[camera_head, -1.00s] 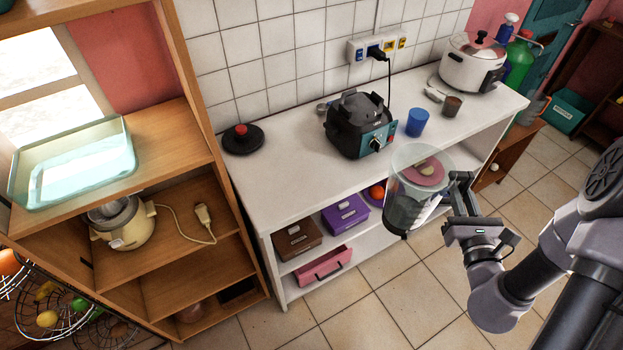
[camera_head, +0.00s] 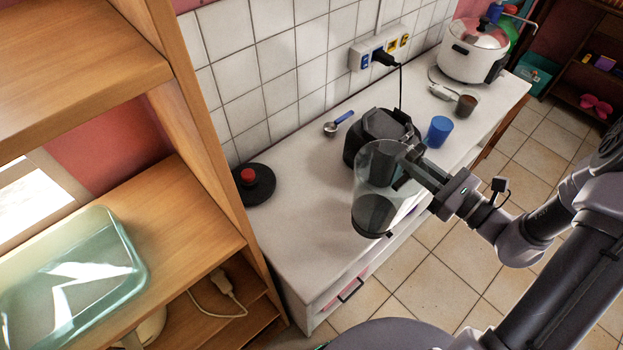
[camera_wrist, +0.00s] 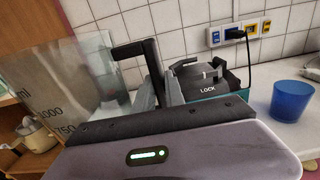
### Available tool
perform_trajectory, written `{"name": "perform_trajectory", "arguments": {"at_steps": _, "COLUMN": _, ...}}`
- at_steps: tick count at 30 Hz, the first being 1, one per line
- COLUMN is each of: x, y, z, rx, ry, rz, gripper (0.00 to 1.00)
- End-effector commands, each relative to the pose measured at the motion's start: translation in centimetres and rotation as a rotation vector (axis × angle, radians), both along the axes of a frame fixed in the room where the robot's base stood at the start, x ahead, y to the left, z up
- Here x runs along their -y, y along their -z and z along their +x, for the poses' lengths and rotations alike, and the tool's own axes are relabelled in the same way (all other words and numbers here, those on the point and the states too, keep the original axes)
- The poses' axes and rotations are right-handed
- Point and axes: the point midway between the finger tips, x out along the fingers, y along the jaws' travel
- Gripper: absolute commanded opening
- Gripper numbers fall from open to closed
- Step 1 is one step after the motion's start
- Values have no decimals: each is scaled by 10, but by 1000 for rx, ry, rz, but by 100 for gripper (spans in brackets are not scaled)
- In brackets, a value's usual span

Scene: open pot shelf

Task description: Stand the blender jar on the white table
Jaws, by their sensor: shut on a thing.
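The blender jar (camera_head: 379,200) is clear with a dark base. My gripper (camera_head: 418,168) is shut on its handle, which also shows between the fingers in the wrist view (camera_wrist: 146,58). In the head view the jar is upright or nearly so, over the front part of the white table (camera_head: 302,212). I cannot tell whether its base touches the top. The black blender base (camera_head: 368,128) stands behind the jar, partly hidden by it; its top marked LOCK shows in the wrist view (camera_wrist: 205,85). The black lid with a red knob (camera_head: 255,184) lies at the table's left end.
A blue-handled scoop (camera_head: 338,124) lies near the wall. A wooden shelf (camera_head: 205,205) borders the table's left. Tabletop between lid and jar is clear.

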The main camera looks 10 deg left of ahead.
Motion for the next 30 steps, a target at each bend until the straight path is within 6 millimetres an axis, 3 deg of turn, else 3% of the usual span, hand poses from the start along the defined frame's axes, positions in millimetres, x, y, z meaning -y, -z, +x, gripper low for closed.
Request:
{"name": "perform_trajectory", "arguments": {"at_steps": 9, "x": -99, "y": 12, "z": 22, "rx": 1, "ry": -8, "rz": 1, "gripper": 0}}
{"name": "perform_trajectory", "arguments": {"at_steps": 13, "x": -130, "y": 14, "z": 31, "rx": 1, "ry": -4, "rz": 2, "gripper": 0}}
{"name": "perform_trajectory", "arguments": {"at_steps": 17, "x": -142, "y": 16, "z": 34, "rx": 1, "ry": -1, "rz": 1, "gripper": 0}}
{"name": "perform_trajectory", "arguments": {"at_steps": 24, "x": -142, "y": 52, "z": 35, "rx": -2, "ry": 1, "rz": 1, "gripper": 0}}
{"name": "perform_trajectory", "arguments": {"at_steps": 30, "x": -142, "y": 49, "z": 35, "rx": 0, "ry": 1, "rz": 1, "gripper": 0}}
